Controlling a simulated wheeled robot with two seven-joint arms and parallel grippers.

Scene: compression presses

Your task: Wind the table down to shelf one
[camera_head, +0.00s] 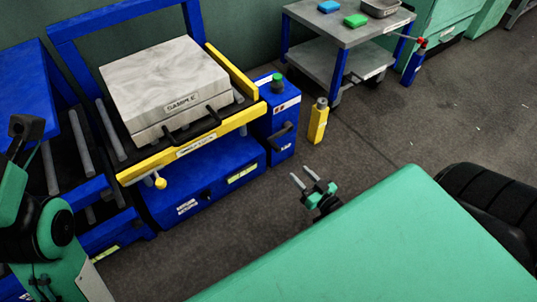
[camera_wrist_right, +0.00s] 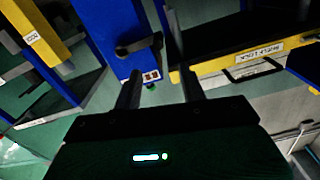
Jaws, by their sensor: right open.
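A yellow-edged table (camera_head: 205,142) holds a pale slab marked "SAMPLE" (camera_head: 165,80) in a blue frame. Its yellow edge also shows in the right wrist view (camera_wrist_right: 220,65). Beside it stands a blue box (camera_head: 275,110) with a green knob (camera_head: 277,83) on top and a black crank handle (camera_head: 283,130) on its front. The handle also shows in the right wrist view (camera_wrist_right: 140,45). My right gripper (camera_head: 301,174) is open and empty, in front of the box and apart from the handle. My left arm shows at the left; its gripper is not visible.
A yellow post-like object (camera_head: 318,121) stands on the floor right of the box. A grey-topped cart (camera_head: 345,30) with blue and green blocks is behind it. Another blue frame (camera_head: 45,80) stands at left. Open floor (camera_head: 400,120) lies to the right.

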